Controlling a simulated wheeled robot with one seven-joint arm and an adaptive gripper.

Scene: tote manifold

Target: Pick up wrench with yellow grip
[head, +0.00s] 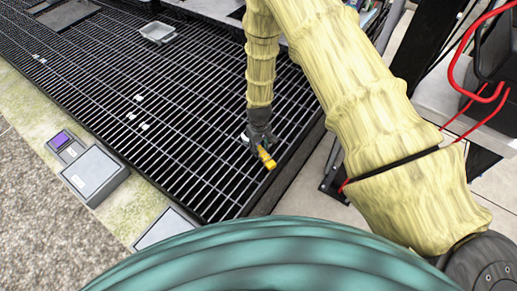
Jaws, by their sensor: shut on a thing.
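The wrench's yellow grip (266,158) shows in the head view, sticking out below my gripper (259,141) toward the lower right. My gripper is dark and shut on the wrench. The rest of the wrench is mostly hidden by the gripper. A small pale patch shows at the gripper's left side; I cannot tell whether it is part of the wrench. The wrench is over the black slatted grating (190,170), near its right edge. I cannot tell whether it touches the grating.
A small grey tray (157,32) sits on the grating at the back. Several small white pieces (138,115) lie on the grating to the left. Grey boxes (95,174) stand along its left edge. A red tubular frame (462,75) is at the right. Much of the grating is clear.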

